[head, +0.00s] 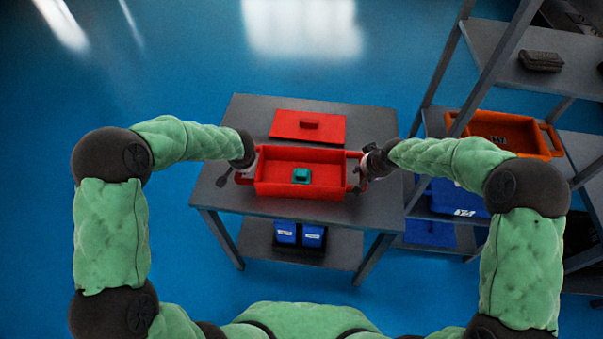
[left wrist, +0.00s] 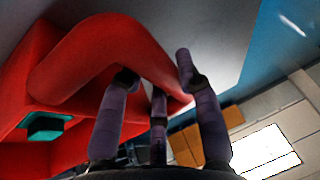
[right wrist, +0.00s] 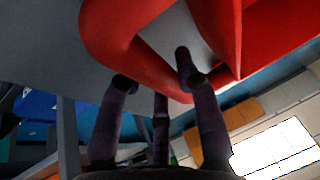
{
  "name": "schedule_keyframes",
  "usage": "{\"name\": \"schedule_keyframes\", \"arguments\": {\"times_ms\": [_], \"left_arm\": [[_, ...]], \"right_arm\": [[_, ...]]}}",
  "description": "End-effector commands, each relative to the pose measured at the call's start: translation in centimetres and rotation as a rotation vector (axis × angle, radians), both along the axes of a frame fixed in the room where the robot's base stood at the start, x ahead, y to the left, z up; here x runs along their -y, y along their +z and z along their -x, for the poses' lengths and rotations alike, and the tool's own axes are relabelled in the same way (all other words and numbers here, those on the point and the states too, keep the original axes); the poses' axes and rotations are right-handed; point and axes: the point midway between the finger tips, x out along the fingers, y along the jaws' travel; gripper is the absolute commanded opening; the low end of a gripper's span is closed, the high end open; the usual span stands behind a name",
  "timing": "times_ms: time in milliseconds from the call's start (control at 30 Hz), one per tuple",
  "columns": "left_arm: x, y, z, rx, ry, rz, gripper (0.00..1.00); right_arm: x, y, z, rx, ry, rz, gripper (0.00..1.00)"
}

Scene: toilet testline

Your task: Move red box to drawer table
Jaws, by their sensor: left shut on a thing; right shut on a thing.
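The red box (head: 300,186) is an open tray with a handle at each end, at the front of a grey table (head: 222,196) in the head view. A teal block (head: 301,175) lies inside it. My left gripper (head: 243,176) is shut on the left handle, which shows in the left wrist view (left wrist: 115,45) between its fingers (left wrist: 160,85). My right gripper (head: 361,173) is shut on the right handle, seen in the right wrist view (right wrist: 125,50) with the fingers (right wrist: 160,85) around it. I cannot tell whether the box touches the tabletop.
A grey rack (head: 440,85) on the right holds an orange tray (head: 510,130) and blue boxes (head: 458,197). Blue floor (head: 120,85) is clear to the left.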

Motion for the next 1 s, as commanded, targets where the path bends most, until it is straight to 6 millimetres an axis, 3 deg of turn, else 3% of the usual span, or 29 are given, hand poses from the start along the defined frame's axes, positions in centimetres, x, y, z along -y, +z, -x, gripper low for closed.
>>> {"name": "schedule_keyframes", "arguments": {"times_ms": [267, 733, 1000], "left_arm": [[0.0, 0.9, -0.1, 0.002, 0.0, 0.0, 0.0], [0.0, 4.6, -0.1, 0.002, 0.0, 0.0, 0.0], [0.0, 5.2, -0.1, 0.002, 0.0, 0.0, 0.0]], "right_arm": [[0.0, 0.9, 0.0, 0.001, 0.001, 0.0, 0.0], [0.0, 4.5, 0.0, 0.001, 0.001, 0.0, 0.0], [0.0, 5.1, 0.0, 0.0, 0.001, 0.0, 0.0]]}}
